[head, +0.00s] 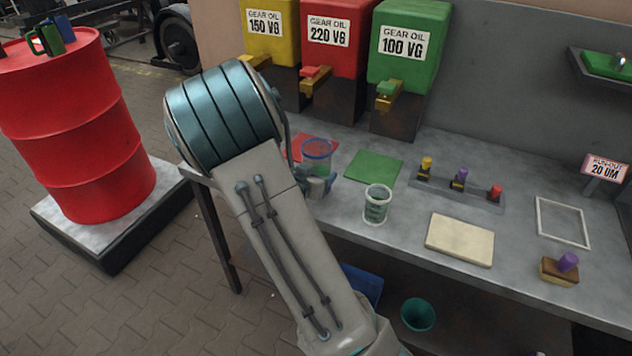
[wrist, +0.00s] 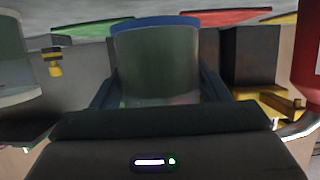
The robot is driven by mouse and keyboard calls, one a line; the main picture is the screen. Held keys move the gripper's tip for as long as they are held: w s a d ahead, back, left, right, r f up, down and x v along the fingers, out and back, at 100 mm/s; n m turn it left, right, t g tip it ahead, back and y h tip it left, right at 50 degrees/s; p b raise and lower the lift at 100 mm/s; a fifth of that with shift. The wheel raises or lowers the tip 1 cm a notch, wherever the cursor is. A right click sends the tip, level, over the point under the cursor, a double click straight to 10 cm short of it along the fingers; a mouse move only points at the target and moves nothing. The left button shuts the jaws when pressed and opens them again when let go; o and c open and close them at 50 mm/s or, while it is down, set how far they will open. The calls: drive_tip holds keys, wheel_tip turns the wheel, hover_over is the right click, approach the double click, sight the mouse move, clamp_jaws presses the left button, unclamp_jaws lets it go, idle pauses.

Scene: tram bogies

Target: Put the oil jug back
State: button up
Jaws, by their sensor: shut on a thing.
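My gripper (head: 318,186) is shut on a clear jug with a blue rim (head: 316,158). The jug looks greenish inside and appears upright. It is over the left part of the bench, beside the red mat (head: 300,146); I cannot tell its exact height. In the wrist view the jug (wrist: 155,62) stands between the dark fingers, its blue edge at the top; the gripper body hides its lower part. A green mat (head: 373,168) lies right of the jug on the bench. A second clear container (head: 377,206) with markings stands in front of that mat.
Yellow, red (head: 338,35) and green (head: 405,50) gear oil tanks with taps line the back. A red drum (head: 75,120) stands left.

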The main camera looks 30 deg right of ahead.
drive_tip(key=shift+f, duration=1.5)
drive_tip(key=shift+f, duration=0.1)
drive_tip(key=shift+f, duration=0.15)
drive_tip(key=o, duration=1.1)
drive_tip(key=shift+o, duration=0.2)
